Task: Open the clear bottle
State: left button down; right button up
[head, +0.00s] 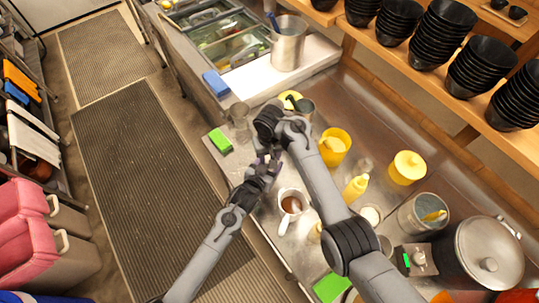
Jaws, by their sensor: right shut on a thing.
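My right gripper (273,155) points down over the metal counter, left of the yellow container. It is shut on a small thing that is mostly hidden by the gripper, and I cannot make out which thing. My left gripper (262,174) comes up from below and its tips meet the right gripper's fingers. Whether its jaws are open or shut does not show. A see-through vessel (239,115) stands near the counter's left edge, up and left of both grippers. I cannot tell if it is the clear bottle.
Close right of the grippers stand a yellow container (336,146) and a yellow squeeze bottle (355,188). A cup of brown liquid (290,204) sits just below. Green blocks (220,141) and a large pot (488,262) are also on the counter. Stacked black bowls (438,35) line the shelf.

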jog(key=shift+n, duration=0.3)
jog(key=o, duration=1.2)
jog(key=shift+c, duration=0.2)
